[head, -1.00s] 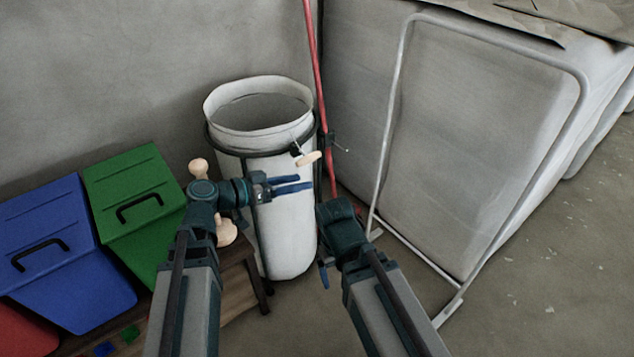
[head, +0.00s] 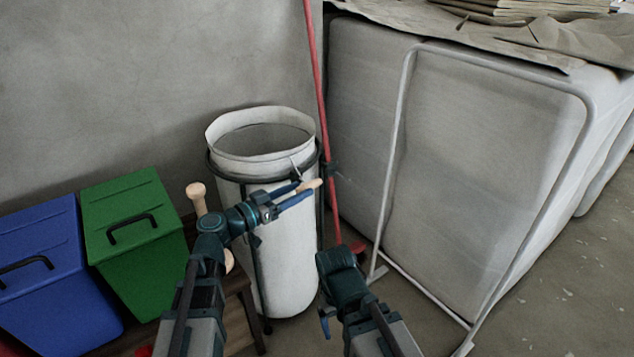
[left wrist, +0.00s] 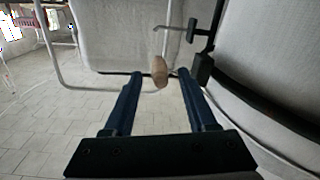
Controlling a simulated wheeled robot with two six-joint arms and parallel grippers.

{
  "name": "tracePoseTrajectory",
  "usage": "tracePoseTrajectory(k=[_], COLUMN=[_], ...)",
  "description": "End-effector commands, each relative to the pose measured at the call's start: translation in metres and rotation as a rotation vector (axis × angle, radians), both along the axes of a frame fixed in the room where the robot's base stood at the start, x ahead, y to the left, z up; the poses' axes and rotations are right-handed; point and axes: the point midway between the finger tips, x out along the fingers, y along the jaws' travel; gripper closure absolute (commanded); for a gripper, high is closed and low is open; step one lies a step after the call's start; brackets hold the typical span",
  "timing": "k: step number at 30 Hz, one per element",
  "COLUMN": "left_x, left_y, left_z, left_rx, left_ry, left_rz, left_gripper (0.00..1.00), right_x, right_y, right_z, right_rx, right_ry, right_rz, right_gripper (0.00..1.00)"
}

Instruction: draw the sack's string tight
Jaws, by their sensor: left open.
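The tall white sack (head: 290,245) stands upright, its open mouth held in a dark hoop. A wooden toggle (head: 311,186) is at the sack's front right, just below the hoop; the string at it is too thin to follow. My left gripper (head: 296,192) is open with its blue fingers at the toggle. In the left wrist view the toggle (left wrist: 159,71) shows between the fingertips, with a gap on each side. My right gripper (head: 324,318) hangs low in front of the sack, mostly hidden by its own arm, and its jaws cannot be judged.
A red pole (head: 318,90) stands right behind the sack. A grey metal frame (head: 398,150) leans before large pale bales (head: 470,170) on the right. Green (head: 135,235) and blue bins (head: 45,270) stand left. A wooden post (head: 197,197) rises beside my left arm.

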Motion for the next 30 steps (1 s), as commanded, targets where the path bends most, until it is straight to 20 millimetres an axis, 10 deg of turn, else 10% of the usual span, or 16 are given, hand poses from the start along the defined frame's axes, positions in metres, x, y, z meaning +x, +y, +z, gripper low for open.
tracePoseTrajectory(k=[10,25,30], left_x=[0.037,0.043,0.043], left_y=[-0.043,-0.052,-0.052], left_z=[0.0,0.0,0.0], left_rx=[0.001,0.0,0.0], left_ry=[0.001,0.0,0.0], left_rz=[-0.001,0.0,0.0], left_gripper=[0.43,0.43,0.73], right_x=[0.0,0.0,0.0], right_y=[0.0,0.0,0.0], right_z=[0.0,0.0,0.0], right_rx=[0.0,0.0,0.0], right_ry=[0.0,0.0,0.0], right_rz=[0.0,0.0,0.0], right_gripper=[0.11,0.11,0.11])
